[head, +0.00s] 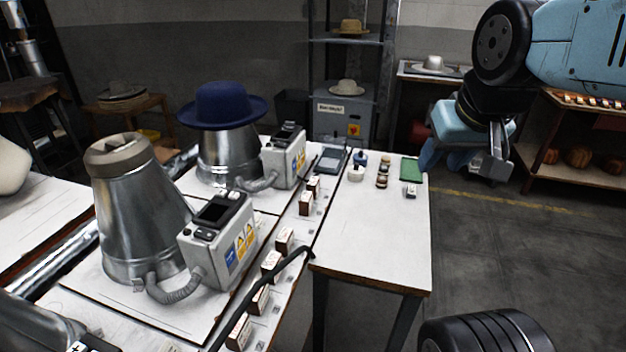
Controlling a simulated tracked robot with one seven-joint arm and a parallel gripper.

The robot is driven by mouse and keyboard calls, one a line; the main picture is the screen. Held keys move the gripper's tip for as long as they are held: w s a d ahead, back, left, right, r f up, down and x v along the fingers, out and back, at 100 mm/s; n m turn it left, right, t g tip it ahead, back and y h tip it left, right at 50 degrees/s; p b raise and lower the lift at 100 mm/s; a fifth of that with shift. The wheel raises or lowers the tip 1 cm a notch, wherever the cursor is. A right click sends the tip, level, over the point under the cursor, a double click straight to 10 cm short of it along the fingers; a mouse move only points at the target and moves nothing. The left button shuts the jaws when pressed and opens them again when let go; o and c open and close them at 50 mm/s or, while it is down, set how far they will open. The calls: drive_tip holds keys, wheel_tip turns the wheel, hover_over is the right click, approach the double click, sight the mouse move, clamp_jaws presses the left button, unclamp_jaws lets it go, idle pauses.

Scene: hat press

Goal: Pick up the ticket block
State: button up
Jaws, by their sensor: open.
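I cannot tell for sure which item is the ticket block. A small white block (410,191) with a dark mark sits on the right part of the white table, just in front of a flat green pad (411,169). Several small brown blocks with white labelled faces, such as the near label block (284,239), stand in a row along the left bench's right edge. My gripper (462,163) hangs in the air at the upper right, to the right of the green pad in the picture. It is open, with nothing visible between its fingers.
The white table (375,245) has a bare front half. A blue-topped bottle, a white jar and a small dark stack stand behind. Left are metal hat cones, a blue hat (221,105) and grey control boxes (217,240). A dark cable (270,270) crosses the bench edge.

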drive_tip(key=shift+a, duration=0.2)
drive_tip(key=o, duration=0.3)
drive_tip(key=shift+w+a+r, duration=0.1)
drive_tip(key=shift+w, duration=0.3)
drive_tip(key=shift+o, duration=0.5)
drive_tip(key=w+m+h, duration=0.1)
drive_tip(key=w, duration=0.9)
drive_tip(key=shift+w+a+g, duration=0.15)
drive_tip(key=shift+a+g, duration=0.15)
drive_tip(key=shift+a, duration=0.1)
drive_tip(key=m, duration=0.3)
hover_over(313, 180)
drive_tip(key=s+a, duration=0.2)
drive_tip(key=s, duration=0.2)
wheel_tip(313, 180, down, 21)
drive_tip(key=shift+g+h, duration=0.3)
drive_tip(key=shift+g, duration=0.1)
drive_tip(key=x, duration=0.8)
drive_tip(key=shift+w+d+f, duration=0.1)
drive_tip(key=shift+d+f, duration=0.05)
drive_tip(key=shift+f, duration=0.05)
drive_tip(key=shift+x, duration=2.7)
